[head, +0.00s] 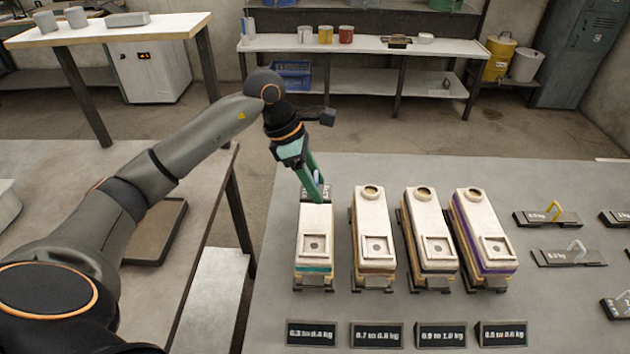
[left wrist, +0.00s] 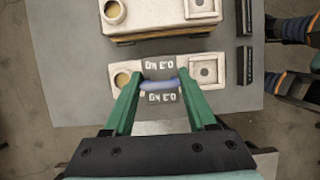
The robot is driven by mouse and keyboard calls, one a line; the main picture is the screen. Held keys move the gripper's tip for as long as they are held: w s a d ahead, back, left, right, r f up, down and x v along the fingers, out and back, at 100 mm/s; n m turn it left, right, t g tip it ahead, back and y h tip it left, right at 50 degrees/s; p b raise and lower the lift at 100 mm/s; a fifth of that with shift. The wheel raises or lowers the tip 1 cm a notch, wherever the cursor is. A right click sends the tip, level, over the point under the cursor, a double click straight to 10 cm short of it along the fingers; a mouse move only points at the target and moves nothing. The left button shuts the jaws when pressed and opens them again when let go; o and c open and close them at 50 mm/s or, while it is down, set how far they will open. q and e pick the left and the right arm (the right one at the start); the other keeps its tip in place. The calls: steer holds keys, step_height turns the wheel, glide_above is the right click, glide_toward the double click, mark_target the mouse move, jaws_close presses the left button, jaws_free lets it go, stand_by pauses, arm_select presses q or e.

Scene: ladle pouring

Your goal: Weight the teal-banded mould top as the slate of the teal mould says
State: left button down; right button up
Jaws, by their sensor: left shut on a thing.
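The teal-banded mould (head: 315,245) is the leftmost of the row on the grey table; its pale top also shows in the left wrist view (left wrist: 205,70). The slate in front of it (head: 312,333) reads 0.3 to 0.4 kg. My left gripper (head: 319,190) is shut on a dark weight with a blue handle (left wrist: 160,84). The weight is marked 0.3 kg in the left wrist view (left wrist: 160,97). It is over the mould top, between the round cup and the square recess. Whether it touches the top, I cannot tell. My right gripper is out of view.
Three more moulds stand to the right: brown-banded (head: 373,240), dark-banded (head: 430,240) and purple-banded (head: 482,240), each with a slate in front. Bare table lies between the moulds and slates.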

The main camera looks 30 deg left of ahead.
mark_target(315, 216)
arm_select(q)
steer(key=shift+f+b, duration=2.15)
steer(key=shift+f, duration=0.55)
steer(key=shift+f, duration=0.3)
steer(key=shift+c, duration=0.6)
jaws_free()
steer(key=v, duration=1.2)
steer(key=shift+a+r, duration=0.15)
steer(key=shift+r, duration=0.1)
